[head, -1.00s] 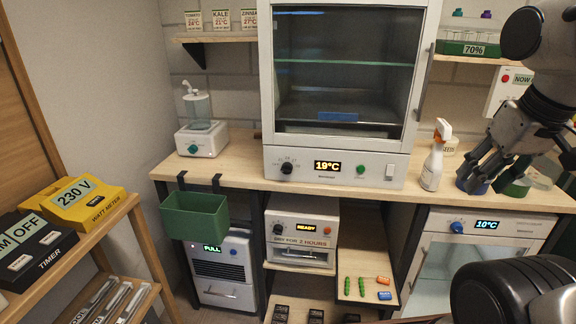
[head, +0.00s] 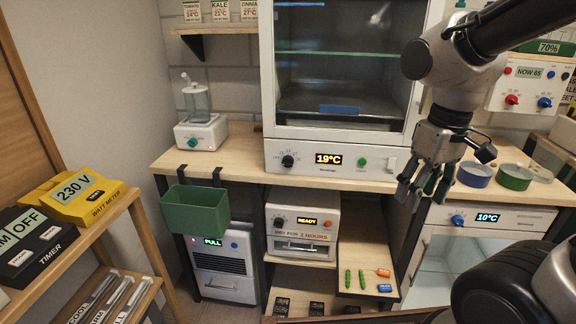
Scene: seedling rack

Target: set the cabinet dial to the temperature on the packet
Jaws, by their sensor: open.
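The white cabinet (head: 378,158) with a glass door stands on the wooden bench. Its black dial (head: 288,160) is at the left of the front panel, and its display (head: 329,159) reads 19°C. Seed packets stand on the upper left shelf: tomato (head: 192,12) with 24°C, kale (head: 220,11) with 21°C and zinnia (head: 248,11) with 27°C, in small print. My gripper (head: 424,198) is open and empty, pointing down in front of the bench edge, to the right of the cabinet's panel and well apart from the dial.
A green bin (head: 195,210) hangs on the bench front below left of the dial. A white dispenser (head: 201,132) stands left of the cabinet. Blue (head: 475,174) and green (head: 514,177) dishes are on the bench at right. The space before the panel is clear.

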